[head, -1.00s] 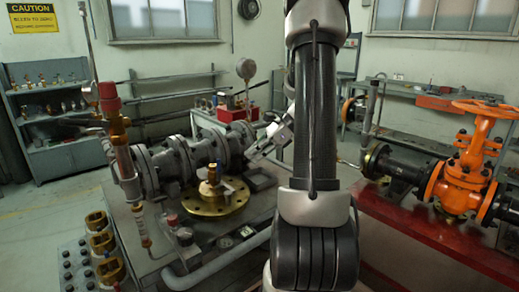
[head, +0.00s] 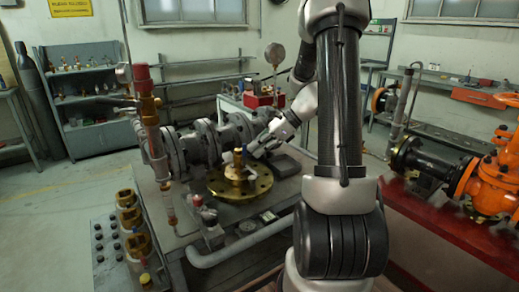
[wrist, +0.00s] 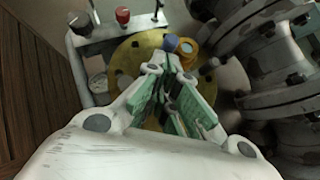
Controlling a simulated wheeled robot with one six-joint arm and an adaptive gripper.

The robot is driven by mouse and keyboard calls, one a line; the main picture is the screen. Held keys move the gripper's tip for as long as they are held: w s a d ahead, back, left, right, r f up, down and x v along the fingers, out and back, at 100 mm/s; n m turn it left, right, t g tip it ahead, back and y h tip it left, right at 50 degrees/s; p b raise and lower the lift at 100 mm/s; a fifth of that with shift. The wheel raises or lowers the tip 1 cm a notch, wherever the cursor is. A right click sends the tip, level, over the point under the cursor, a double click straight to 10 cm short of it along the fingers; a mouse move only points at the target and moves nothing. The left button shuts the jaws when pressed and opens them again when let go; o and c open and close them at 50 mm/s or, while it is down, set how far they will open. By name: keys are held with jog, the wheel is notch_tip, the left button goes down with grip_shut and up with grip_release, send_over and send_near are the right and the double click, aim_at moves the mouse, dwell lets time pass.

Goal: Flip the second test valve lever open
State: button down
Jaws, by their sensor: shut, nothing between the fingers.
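A brass flange (head: 262,185) lies on the grey bench, with a small upright brass valve (head: 236,170) at its middle. My gripper (head: 252,150) reaches in from the right, just beside the top of this valve. In the wrist view my green-padded fingers (wrist: 172,60) are shut and empty. Their tips are close to a blue cap (wrist: 171,43) and a brass ring (wrist: 186,52) over the flange; I cannot tell whether they touch. A red knob (wrist: 122,15) and a dark knob (wrist: 79,20) stand beyond. I cannot tell which part is the second test valve lever.
Grey flanged pipework (head: 205,143) runs close behind the brass valve and fills the wrist view's right side. A red-topped upright fitting (head: 141,80) stands left, a pale curved pipe (head: 235,245) in front. An orange valve (head: 490,185) sits on a red bench right.

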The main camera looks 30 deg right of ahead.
jog(key=shift+w+a+r, duration=0.1)
jog(key=shift+a+r, duration=0.05)
jog(key=shift+a, duration=0.3)
jog(key=shift+r, duration=0.15)
